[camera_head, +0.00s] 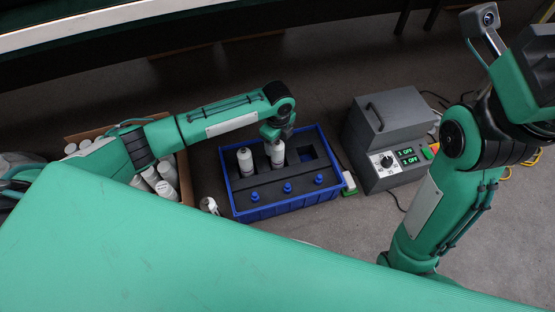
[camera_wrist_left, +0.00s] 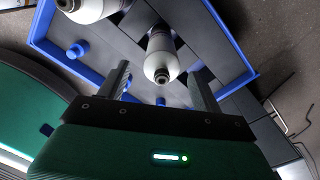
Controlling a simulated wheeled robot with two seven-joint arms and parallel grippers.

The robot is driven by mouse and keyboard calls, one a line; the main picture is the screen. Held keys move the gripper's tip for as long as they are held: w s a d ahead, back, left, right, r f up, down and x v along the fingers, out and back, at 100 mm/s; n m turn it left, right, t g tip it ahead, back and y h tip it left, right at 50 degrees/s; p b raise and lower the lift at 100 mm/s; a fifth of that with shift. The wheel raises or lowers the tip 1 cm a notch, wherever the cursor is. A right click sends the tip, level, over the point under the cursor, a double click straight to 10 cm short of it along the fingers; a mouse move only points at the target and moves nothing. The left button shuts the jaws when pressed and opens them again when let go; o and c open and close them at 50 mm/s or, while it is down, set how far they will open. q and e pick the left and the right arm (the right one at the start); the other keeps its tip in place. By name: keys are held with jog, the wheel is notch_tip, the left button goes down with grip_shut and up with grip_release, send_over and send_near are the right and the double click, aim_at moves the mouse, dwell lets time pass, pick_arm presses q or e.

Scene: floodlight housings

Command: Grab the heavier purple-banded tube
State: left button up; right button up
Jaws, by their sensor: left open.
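Two white tubes stand upright in the black insert of the blue crate (camera_head: 229,193). The left tube (camera_head: 245,162) is free. The right tube (camera_head: 276,157) stands below my left gripper (camera_head: 276,137), which points down over its top. In the left wrist view, one tube (camera_wrist_left: 161,62) lies in line with the gap between the open, empty fingers of my left gripper (camera_wrist_left: 158,72). The other tube (camera_wrist_left: 92,7) is at the upper left, partly cut off. Bands on the tubes are too small or shadowed to tell their colour. My right arm is at the right; its gripper is not visible.
Several blue knobs (camera_head: 287,188) line the crate's front. A grey device (camera_head: 391,132) with a dial and displays reading OFF stands right of the crate. A cardboard box (camera_head: 185,178) of several white tubes is on the left. A small white object (camera_head: 209,205) lies between.

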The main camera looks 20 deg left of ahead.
aim_at(277, 149)
pick_arm(q)
jog(key=shift+w+a+f+b, duration=0.15)
jog(key=shift+f+b, duration=2.15)
jog(key=shift+f, duration=0.3)
grip_shut()
